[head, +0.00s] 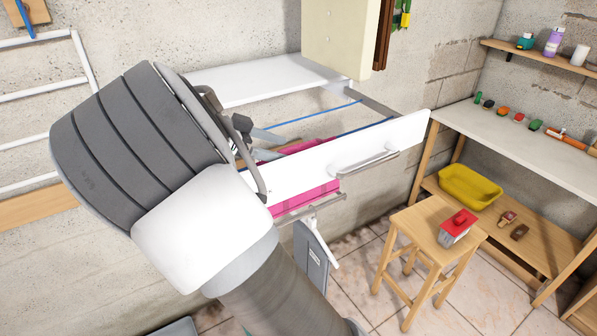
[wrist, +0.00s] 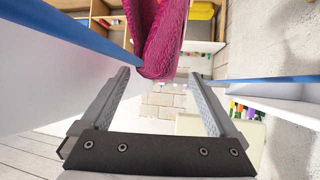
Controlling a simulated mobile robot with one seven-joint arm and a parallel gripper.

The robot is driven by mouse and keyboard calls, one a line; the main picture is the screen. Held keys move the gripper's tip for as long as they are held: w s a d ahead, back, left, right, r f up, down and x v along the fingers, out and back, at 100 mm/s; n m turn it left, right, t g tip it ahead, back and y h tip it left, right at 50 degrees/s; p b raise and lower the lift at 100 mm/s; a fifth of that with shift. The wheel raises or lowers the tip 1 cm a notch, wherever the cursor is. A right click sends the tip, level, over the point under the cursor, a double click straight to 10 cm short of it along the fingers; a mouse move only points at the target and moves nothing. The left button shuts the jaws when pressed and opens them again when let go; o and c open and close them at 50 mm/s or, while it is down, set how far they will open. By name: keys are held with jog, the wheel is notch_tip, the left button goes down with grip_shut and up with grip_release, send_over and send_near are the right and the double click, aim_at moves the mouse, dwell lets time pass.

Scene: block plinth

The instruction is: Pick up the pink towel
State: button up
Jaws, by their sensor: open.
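The pink towel (wrist: 160,38) shows in the wrist view as a textured, folded piece at the top centre, its lower end close to the gap between my fingertips. In the head view my arm hides most of the gripper and part of the drawer. I cannot tell whether the fingers touch the towel.
A wooden stool (head: 418,222) with a red-topped object (head: 459,225) and a shelf with a yellow bin (head: 470,187) stand at right.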

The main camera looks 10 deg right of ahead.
jog(key=shift+x, duration=1.25)
grip_shut()
jog(key=shift+r, duration=0.1)
